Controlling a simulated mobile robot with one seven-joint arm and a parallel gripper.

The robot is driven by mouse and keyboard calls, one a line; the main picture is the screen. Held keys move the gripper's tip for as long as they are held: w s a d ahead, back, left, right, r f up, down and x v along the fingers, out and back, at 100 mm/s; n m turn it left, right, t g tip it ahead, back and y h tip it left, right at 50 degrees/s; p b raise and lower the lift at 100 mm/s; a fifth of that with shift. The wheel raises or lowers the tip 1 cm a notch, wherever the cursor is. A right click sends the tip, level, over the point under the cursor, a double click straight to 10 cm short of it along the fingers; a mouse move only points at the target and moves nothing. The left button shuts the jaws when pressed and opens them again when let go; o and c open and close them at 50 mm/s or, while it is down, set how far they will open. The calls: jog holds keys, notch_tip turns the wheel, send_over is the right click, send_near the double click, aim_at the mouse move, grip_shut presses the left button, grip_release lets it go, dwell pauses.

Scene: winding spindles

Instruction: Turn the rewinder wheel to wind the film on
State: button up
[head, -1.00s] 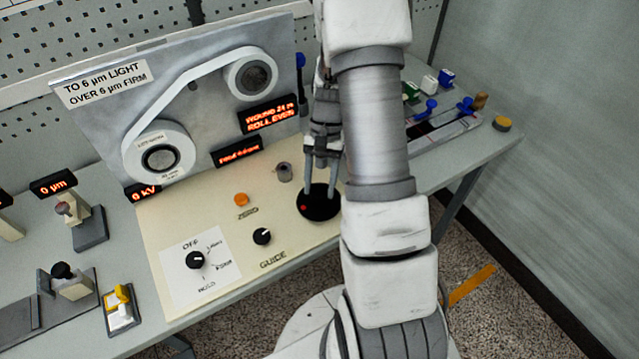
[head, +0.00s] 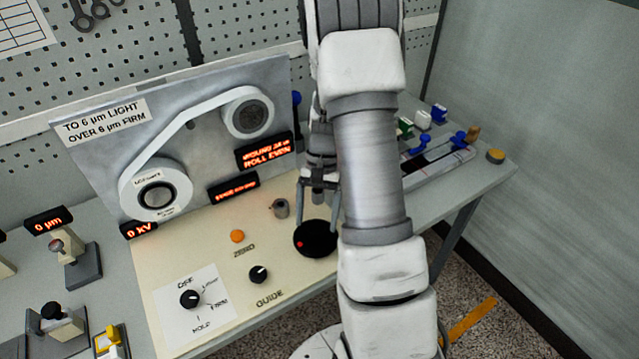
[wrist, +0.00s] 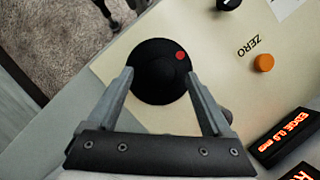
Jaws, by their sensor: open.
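The rewinder wheel (head: 315,238) is a round black disc with a red dot near its edge, set at the right end of the cream panel. In the head view the dot is at the wheel's left; in the wrist view the wheel (wrist: 158,82) shows the dot at upper right. My gripper (head: 318,212) is open over the wheel. In the wrist view its fingertips (wrist: 160,74) lie on either side of the wheel, with nothing held. I cannot tell whether they touch it. The film (head: 170,125) runs between a large lower-left reel (head: 157,190) and a smaller upper-right reel (head: 248,112).
The orange ZERO button (head: 237,236), GUIDE knob (head: 258,274) and mode knob (head: 189,299) are left of the wheel. A small grey post (head: 280,208) stands close behind it. A lit display (head: 265,152) appears to read ROLL EVEN. My arm hides part of the bench.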

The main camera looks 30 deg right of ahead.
jog(key=v, duration=1.6)
jog(key=shift+r, duration=0.2)
dwell(0.7)
jog(key=s+a+r+n+t+h, duration=0.2)
jog(key=s+a+r+n+t, duration=0.2)
jog(key=s+a+r, duration=0.45)
jog(key=s+a+r+n+t+h, duration=0.1)
jog(key=s+a+r+n+t, duration=0.2)
jog(key=s+a, duration=0.4)
jog(key=shift+s+n+t, duration=0.8)
jog(key=shift+s+t, duration=0.2)
jog(key=shift+s, duration=0.15)
dwell(1.5)
